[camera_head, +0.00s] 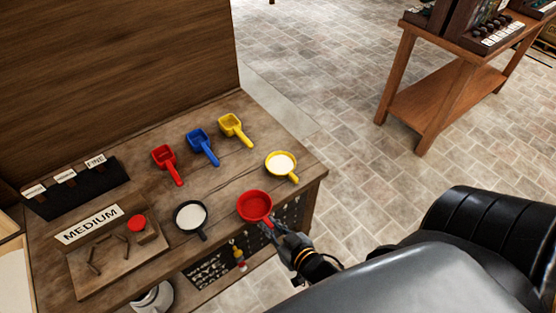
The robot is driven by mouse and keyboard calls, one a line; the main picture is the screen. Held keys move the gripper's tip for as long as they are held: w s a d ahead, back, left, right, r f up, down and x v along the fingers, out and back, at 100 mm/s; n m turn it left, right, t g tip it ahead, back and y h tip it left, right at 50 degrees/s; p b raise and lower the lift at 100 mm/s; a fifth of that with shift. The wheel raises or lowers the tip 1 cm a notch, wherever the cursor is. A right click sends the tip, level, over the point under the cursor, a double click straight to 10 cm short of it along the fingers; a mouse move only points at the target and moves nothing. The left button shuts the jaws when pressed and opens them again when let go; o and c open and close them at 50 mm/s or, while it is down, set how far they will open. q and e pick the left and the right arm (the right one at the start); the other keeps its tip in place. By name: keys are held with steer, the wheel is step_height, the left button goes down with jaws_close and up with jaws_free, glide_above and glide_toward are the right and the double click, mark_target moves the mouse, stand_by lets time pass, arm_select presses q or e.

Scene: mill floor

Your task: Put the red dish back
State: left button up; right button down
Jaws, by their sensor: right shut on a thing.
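The red dish (254,205) is a small round pan, and its inside looks plain red. It is at the front right edge of the wooden table (226,178). My right gripper (270,227) is shut on the dish's short handle, on the side towards me. I cannot tell whether the dish rests on the table or is just above it. A black dish (190,215) with white contents stands to its left. A yellow dish (281,165) with white contents stands behind it to the right. My left gripper is not in view.
Red (165,157), blue (202,145) and yellow (233,126) scoops lie in a row behind. A "MEDIUM" board (110,262) with a red knob (136,223) is at the left, before a dark labelled rack (76,188). Bare tabletop lies between scoops and dishes.

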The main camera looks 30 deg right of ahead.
mark_target(251, 203)
steer(key=w+b, duration=0.1)
steer(key=w, duration=0.2)
steer(key=w+b, duration=0.1)
steer(key=w, duration=0.2)
steer(key=w+f+b, duration=0.1)
steer(key=w, duration=0.2)
steer(key=shift+w+a, duration=0.15)
steer(key=shift+f+b, duration=0.55)
steer(key=shift+f, duration=0.2)
steer(key=c, duration=1.3)
jaws_free()
